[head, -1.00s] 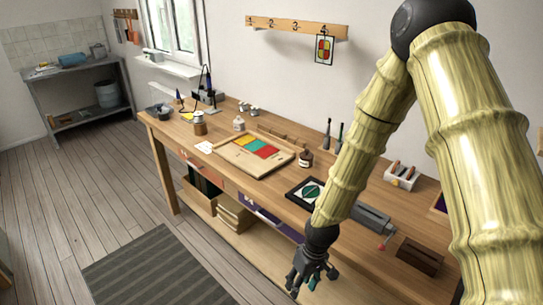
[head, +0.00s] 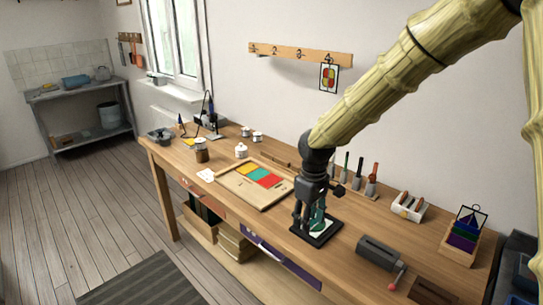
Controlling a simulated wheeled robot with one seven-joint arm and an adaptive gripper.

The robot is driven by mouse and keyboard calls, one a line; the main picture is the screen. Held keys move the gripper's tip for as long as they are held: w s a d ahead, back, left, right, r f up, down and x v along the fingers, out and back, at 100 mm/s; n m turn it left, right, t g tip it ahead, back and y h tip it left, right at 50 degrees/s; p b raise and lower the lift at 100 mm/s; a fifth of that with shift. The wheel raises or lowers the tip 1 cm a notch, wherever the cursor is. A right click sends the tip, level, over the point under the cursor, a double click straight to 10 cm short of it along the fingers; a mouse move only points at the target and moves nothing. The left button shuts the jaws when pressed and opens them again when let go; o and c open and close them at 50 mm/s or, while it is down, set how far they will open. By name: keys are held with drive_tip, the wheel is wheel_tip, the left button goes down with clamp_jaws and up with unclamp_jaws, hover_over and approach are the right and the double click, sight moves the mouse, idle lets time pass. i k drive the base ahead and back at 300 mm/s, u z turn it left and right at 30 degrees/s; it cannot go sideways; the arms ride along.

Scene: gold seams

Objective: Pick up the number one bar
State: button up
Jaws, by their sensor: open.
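No bar that I can read as number one shows clearly. Thin brown wooden strips (head: 275,157) lie on the bench behind the tray, too small to read any mark. The light wooden tray (head: 228,182) holds yellow, teal and red panels. My gripper (head: 309,226) is open, points down and sits over the black-framed panel (head: 330,234) to the right of the tray. It looks empty; whether its fingertips touch the panel I cannot tell. My gripper and arm hide part of the framed panel and the bench behind.
A numbered peg rail (head: 300,53) with a small hanging panel (head: 329,78) is on the wall. On the bench's right stand upright tools (head: 358,172), a white rack (head: 408,206), a grey vise-like block (head: 380,254) and a wooden box (head: 459,240). Jars (head: 201,152) stand left.

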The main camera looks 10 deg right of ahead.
sight(283, 162)
drive_tip(key=i, duration=1.85)
